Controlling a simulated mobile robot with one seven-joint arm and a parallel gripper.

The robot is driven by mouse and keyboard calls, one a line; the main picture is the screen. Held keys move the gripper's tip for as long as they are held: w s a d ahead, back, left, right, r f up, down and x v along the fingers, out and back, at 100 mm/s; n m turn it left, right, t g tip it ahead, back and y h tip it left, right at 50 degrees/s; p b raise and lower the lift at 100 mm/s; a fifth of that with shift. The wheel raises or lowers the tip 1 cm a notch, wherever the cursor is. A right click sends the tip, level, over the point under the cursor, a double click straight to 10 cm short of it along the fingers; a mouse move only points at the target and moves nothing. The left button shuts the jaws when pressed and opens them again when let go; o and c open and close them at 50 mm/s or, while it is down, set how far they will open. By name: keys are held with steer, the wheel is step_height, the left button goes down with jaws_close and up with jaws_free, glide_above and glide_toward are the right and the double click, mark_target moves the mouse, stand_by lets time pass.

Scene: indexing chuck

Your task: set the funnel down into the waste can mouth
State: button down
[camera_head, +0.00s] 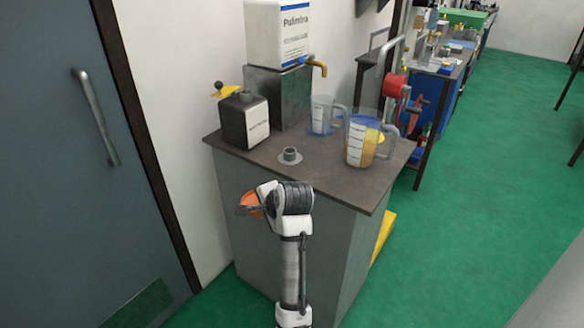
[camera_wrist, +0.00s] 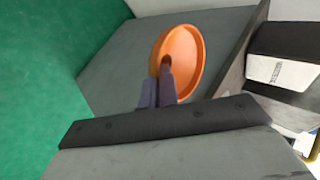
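An orange funnel (camera_wrist: 188,58) is held at its rim between the two dark fingers of my gripper (camera_wrist: 165,75). Its wide bowl shows in the wrist view; its spout is hidden. In the head view the funnel (camera_head: 251,203) is partly behind my wrist, in front of the cabinet's near left side. A dark can with a white label (camera_head: 243,122), which looks like the waste can, stands on the cabinet top at the left, behind the funnel and apart from it. The can (camera_wrist: 285,58) also shows at the right of the wrist view. I cannot see into its mouth.
A small grey round piece (camera_head: 290,156) lies on the cabinet top (camera_head: 325,182) near the can. Two clear measuring jugs, a smaller one (camera_head: 321,117) and a larger one (camera_head: 362,143), stand to the right. A white container (camera_head: 277,35) rests on a grey block (camera_head: 282,95) behind.

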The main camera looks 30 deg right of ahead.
steer(key=s+a+f, duration=0.3)
steer(key=a+f, duration=1)
steer(key=f, duration=0.3)
steer(key=s+a+f, duration=0.3)
steer(key=a+f, duration=1.1)
steer(key=f, duration=0.3)
steer(key=shift+s+f, duration=0.15)
steer(key=shift+s, duration=0.25)
